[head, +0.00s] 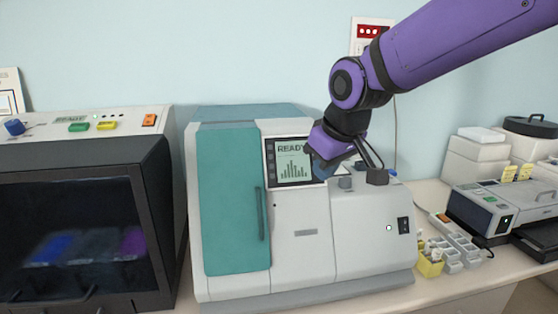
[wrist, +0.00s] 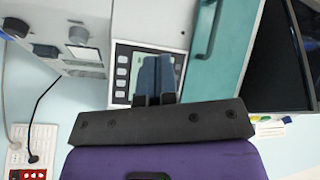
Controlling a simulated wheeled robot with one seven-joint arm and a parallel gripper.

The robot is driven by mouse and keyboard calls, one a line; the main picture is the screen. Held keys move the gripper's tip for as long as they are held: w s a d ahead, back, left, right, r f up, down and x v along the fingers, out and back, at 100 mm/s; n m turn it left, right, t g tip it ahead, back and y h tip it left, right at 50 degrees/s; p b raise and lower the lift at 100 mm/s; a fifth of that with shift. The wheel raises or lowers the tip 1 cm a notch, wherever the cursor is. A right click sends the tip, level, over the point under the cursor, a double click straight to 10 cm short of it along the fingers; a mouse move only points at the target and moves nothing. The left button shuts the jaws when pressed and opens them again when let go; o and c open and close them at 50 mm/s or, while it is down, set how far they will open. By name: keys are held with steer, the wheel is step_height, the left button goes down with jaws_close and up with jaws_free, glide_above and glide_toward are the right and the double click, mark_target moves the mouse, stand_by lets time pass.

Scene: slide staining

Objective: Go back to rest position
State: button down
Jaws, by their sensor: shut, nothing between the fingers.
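My gripper (head: 322,165) is at the end of my purple arm, in front of the upper part of a white and teal bench machine (head: 300,222). Its fingers overlap the right edge of the machine's screen (head: 291,170), which reads READY above a bar graph. In the wrist view, my gripper (wrist: 157,75) shows its two blue fingers shut together, with nothing held. They partly cover the grey screen panel (wrist: 122,75) in that view. I cannot tell whether the fingertips touch the panel.
A dark-windowed machine (head: 80,225) stands on the left. A small grey device (head: 480,212), white boxes (head: 476,160) and a yellow holder (head: 430,262) are on the right of the counter. A red-topped wall panel (head: 370,32) is behind my arm.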

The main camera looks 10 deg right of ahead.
steer(key=s+d+r+m+h, duration=0.1)
steer(key=s+d+m, duration=0.5)
steer(key=s+d, duration=0.9)
steer(key=s+r, duration=0.1)
steer(key=s, duration=0.3)
steer(key=shift+d+h, duration=0.15)
steer(key=shift+h, duration=0.15)
steer(key=shift+r, duration=0.1)
